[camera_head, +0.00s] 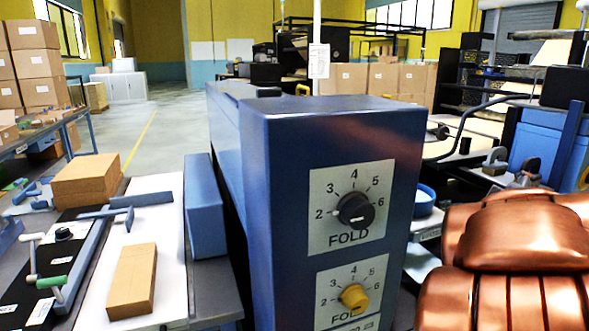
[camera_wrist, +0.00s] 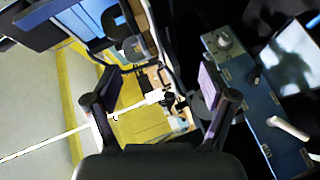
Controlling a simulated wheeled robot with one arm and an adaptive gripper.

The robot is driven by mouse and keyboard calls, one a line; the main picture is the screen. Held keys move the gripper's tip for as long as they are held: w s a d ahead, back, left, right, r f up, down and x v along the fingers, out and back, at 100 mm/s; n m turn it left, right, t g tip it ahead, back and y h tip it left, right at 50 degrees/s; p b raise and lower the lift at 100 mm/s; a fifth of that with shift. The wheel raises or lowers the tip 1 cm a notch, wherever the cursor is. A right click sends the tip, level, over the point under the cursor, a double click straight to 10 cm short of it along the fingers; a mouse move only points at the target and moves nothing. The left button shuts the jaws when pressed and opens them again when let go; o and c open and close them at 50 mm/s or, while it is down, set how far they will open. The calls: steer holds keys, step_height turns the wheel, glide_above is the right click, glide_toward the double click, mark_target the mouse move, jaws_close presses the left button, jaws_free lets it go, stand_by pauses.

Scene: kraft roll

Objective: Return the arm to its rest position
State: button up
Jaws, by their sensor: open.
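My gripper (camera_wrist: 160,98) shows in the wrist view with its two dark fingers spread wide apart. It is open, and nothing is between the fingertips but the distant background. The wrist view is tilted, with yellow wall and dark machinery beyond the fingers. My gripper cannot be made out in the head view.
A blue machine (camera_head: 290,200) with a black FOLD knob (camera_head: 356,210) and a yellow knob (camera_head: 354,298) stands close in front. To its left, a cardboard block (camera_head: 132,281) lies on a white surface (camera_head: 97,318). Floor (camera_head: 170,130) is clear at the back left.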

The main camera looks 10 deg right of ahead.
steer(key=s+a+f+m+g+y+p, duration=0.3)
steer(key=s+a+p, duration=0.25)
steer(key=a, duration=0.35)
steer(key=s+a+f+m+g+y+p, duration=0.35)
steer(key=s+a+p, duration=0.2)
steer(key=a, duration=0.25)
steer(key=s+a+r+g+y+p, duration=0.1)
steer(key=s+a+g+y+p, duration=0.3)
steer(key=s+a, duration=1.2)
steer(key=shift+s+a+g+p, duration=0.15)
steer(key=shift+s+g+p, duration=1)
steer(key=shift+g+p, duration=0.1)
